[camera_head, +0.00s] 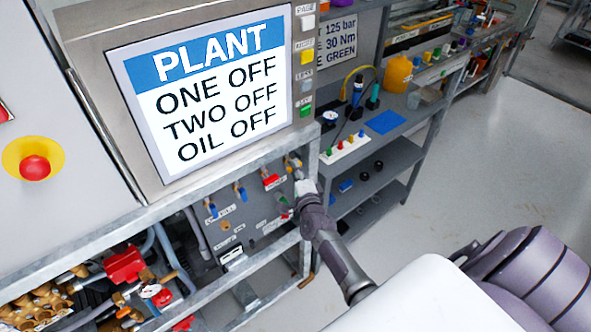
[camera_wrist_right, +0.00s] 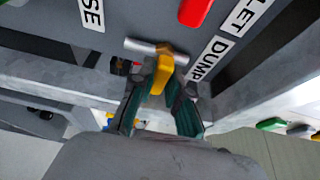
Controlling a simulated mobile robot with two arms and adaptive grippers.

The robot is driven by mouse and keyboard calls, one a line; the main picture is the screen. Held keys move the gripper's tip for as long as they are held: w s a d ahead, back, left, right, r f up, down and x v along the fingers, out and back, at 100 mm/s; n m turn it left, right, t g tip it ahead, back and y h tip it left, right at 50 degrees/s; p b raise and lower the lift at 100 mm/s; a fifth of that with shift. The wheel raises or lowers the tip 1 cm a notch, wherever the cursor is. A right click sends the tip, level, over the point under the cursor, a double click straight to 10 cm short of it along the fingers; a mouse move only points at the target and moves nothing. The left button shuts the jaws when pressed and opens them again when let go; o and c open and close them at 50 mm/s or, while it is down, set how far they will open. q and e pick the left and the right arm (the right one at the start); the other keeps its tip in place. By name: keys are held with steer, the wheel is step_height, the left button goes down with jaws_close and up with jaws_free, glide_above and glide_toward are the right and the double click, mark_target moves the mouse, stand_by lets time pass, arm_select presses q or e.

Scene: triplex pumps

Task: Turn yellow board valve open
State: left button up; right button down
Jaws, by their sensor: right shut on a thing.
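The yellow board valve handle (camera_wrist_right: 161,76) shows in the right wrist view, on a brass stem beside a short metal pipe. My right gripper (camera_wrist_right: 160,98) has its two dark green fingers on either side of the handle and is shut on it. In the head view the right gripper (camera_head: 304,188) reaches the right end of the valve board (camera_head: 235,222). It largely hides the handle there; a small yellow and brass fitting (camera_head: 292,163) shows just above it. My left gripper is not in view.
A red handle (camera_wrist_right: 194,11) sits close above, near the DUMP label (camera_wrist_right: 207,58). A grey frame rail (camera_head: 240,160) crosses above the board. The plant screen (camera_head: 205,90) is above that. A shelf unit (camera_head: 395,150) stands at the right, with open floor beyond.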

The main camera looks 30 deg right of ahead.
steer(key=shift+d+f+n+t+y+b, duration=0.15)
steer(key=shift+n+t+y+b, duration=0.9)
steer(key=shift+n+b, duration=2)
steer(key=shift+f+n+t+y+b, duration=0.1)
steer(key=shift+n+t+y+b, duration=1.05)
steer(key=shift+n, duration=3.15)
steer(key=shift+d+f+n+t+y+b, duration=0.15)
steer(key=shift+n+t+y+b, duration=0.25)
steer(key=shift+n+y+b, duration=2)
steer(key=n+h+b, duration=0.1)
steer(key=n, duration=0.2)
steer(key=shift+a+h, duration=0.1)
steer(key=shift+h, duration=0.2)
steer(key=c, duration=1.1)
jaws_free()
steer(key=shift+r, duration=0.1)
steer(key=shift+c, duration=0.2)
steer(key=v, duration=1.2)
